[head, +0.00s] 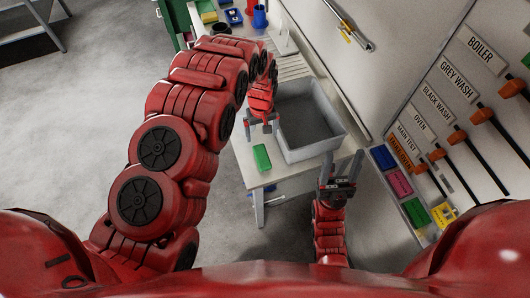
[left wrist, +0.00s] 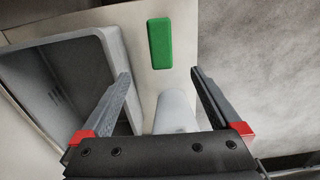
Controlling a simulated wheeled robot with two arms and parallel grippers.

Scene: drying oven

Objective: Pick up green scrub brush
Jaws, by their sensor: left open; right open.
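The green scrub brush (head: 262,158) lies on the pale table top (head: 243,150), beside the grey basin. It also shows in the left wrist view (left wrist: 159,43), ahead of the fingers and apart from them. My left gripper (head: 262,124) is open and empty, above the table just behind the brush in the head view. Its fingers (left wrist: 161,75) spread wide in the left wrist view. My right gripper (head: 341,158) is open and empty, at the near right corner of the basin.
The grey basin (head: 338,122) stands right of the brush; its wall (left wrist: 119,62) is close to one left finger. Coloured bins (head: 401,184) and orange-handled levers (head: 483,115) line the right wall. Blue and red cups (head: 260,17) stand at the back. Open floor lies left.

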